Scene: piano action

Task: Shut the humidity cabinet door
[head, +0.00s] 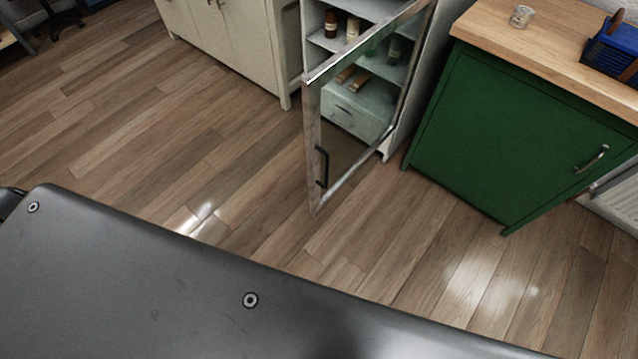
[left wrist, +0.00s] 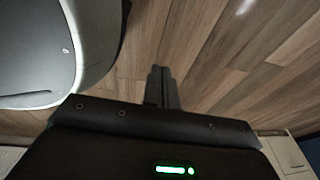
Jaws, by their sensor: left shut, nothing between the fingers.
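The humidity cabinet (head: 393,142) stands at the top middle of the head view. Its glass-paned door (head: 311,150) hangs open and swings out toward me, with a dark handle (head: 322,166) near its free edge. Bottles and boxes show on the shelves, some through the glass. My left gripper (left wrist: 162,70) shows in the left wrist view with its fingers together, empty, over the wood floor. It touches nothing that I can see. Neither gripper shows in the head view, and my right gripper is in no view.
A green cabinet (head: 510,135) with a wooden top stands right of the humidity cabinet, bearing a small jar (head: 522,16) and a blue holder (head: 612,48). A cream cupboard (head: 228,40) stands to the left. The wood floor (head: 150,120) in front is clear.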

